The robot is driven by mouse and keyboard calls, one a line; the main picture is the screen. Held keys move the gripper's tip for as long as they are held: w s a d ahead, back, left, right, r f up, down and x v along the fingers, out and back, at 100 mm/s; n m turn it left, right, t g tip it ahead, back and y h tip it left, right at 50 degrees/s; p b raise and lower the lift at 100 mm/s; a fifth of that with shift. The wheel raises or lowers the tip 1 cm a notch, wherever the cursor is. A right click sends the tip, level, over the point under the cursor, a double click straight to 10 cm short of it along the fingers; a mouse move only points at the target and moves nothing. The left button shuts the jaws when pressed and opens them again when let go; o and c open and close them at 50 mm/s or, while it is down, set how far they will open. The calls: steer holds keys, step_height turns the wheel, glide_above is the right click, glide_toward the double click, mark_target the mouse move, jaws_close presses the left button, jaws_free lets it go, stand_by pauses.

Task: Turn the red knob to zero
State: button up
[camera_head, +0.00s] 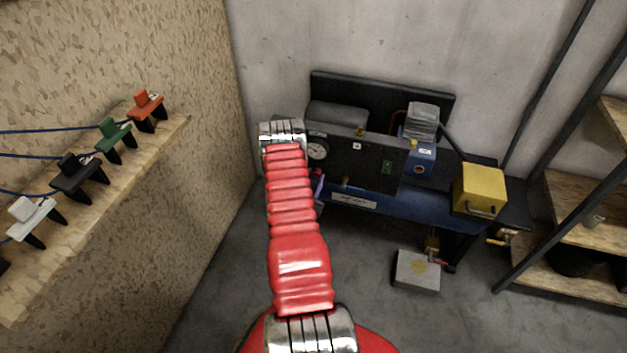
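My red arm reaches up the middle of the view toward the machine, and its metal end covers the machine's left side. My gripper is not visible; it may be hidden behind the arm. A small red part shows just right of the arm, at the left end of the blue bench (405,205). I cannot tell whether it is the red knob. A round white gauge (317,148) sits on the dark panel (365,163), partly covered by the arm. A brass valve with a small red handle (437,262) is low at the right.
A yellow box (479,189) stands on the bench's right end. A grey box (416,270) lies on the floor below. Wooden shelves (572,225) stand at right. A wooden ledge (130,165) with several coloured clamps and cables is at left.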

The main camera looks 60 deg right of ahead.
steer(key=c, duration=0.6)
steer(key=shift+a, duration=0.25)
steer(key=shift+d, duration=0.15)
steer(key=shift+d+n, duration=0.1)
steer(key=shift+n, duration=0.2)
